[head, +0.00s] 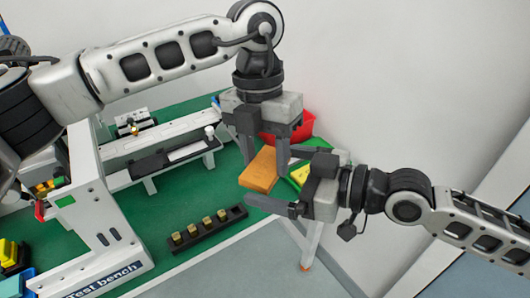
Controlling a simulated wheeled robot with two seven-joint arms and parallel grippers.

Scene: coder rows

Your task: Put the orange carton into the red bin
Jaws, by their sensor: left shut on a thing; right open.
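The orange carton (258,172) is in the middle of the head view, tilted, above the right end of the green bench top. My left gripper (265,158) comes down from above and is shut on the carton, with a finger on either side of it. My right gripper (291,180) comes in from the right and is open. Its lower finger reaches just below the carton's near edge; I cannot tell whether it touches. The red bin (304,127) stands behind my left gripper, partly hidden by its fingers and body.
A green-and-yellow item (300,174) lies behind my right gripper, partly hidden. A black rack (208,229) with several yellowish blocks sits at the bench's front edge. A white frame marked "Test bench" (105,281) stands at left. A wall rises behind the bin.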

